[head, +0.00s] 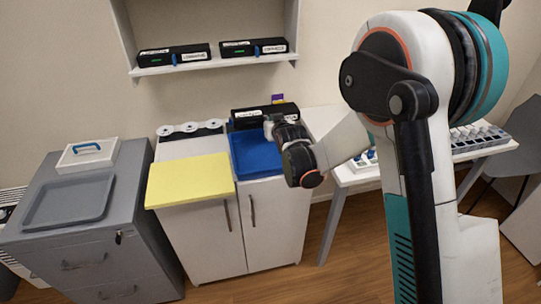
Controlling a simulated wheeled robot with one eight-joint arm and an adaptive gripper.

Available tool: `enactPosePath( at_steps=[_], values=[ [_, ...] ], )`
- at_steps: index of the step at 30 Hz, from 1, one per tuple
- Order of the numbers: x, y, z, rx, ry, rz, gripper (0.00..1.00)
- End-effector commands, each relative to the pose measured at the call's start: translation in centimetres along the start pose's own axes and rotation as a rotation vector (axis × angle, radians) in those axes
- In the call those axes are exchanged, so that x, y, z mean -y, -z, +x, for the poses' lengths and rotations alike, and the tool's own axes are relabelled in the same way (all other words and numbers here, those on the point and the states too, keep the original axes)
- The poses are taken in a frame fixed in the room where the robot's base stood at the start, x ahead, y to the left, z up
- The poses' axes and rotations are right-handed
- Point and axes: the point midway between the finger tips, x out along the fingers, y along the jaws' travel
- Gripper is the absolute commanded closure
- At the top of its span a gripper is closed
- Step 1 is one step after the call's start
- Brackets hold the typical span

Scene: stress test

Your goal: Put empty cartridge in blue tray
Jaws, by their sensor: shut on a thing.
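The blue tray (255,157) sits on the white cabinet, right of the yellow board. A black cartridge (250,113) with a white label and a small green mark is at the tray's back edge in the picture. My gripper (268,124) is shut on this cartridge, near its front side. The arm reaches in from the right over the tray. The fingertips are small and partly hidden by the wrist. I cannot tell whether the cartridge touches the tray, and its label is too small to read.
Two more black cartridges (173,56) (253,47) lie on the wall shelf (215,66). A yellow board (188,181) is left of the tray. A grey cabinet with a grey tray (68,203) and white box (88,155) stands left. A white table (357,176) stands right.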

Motion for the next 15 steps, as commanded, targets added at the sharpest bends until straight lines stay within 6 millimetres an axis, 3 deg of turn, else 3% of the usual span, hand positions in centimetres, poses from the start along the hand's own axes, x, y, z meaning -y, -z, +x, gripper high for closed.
enactPosePath(
  at_steps=[1, 6, 10, 15],
  values=[
    [0.0, -1.5, 0.6, -0.001, 0.0, 0.0, 1.0],
    [0.0, -5.1, 2.1, -0.001, -0.001, 0.0, 1.0],
    [0.0, -7.0, 2.9, -0.001, -0.001, 0.0, 1.0],
    [0.0, -7.9, 3.3, -0.001, -0.001, 0.0, 1.0]
  ],
)
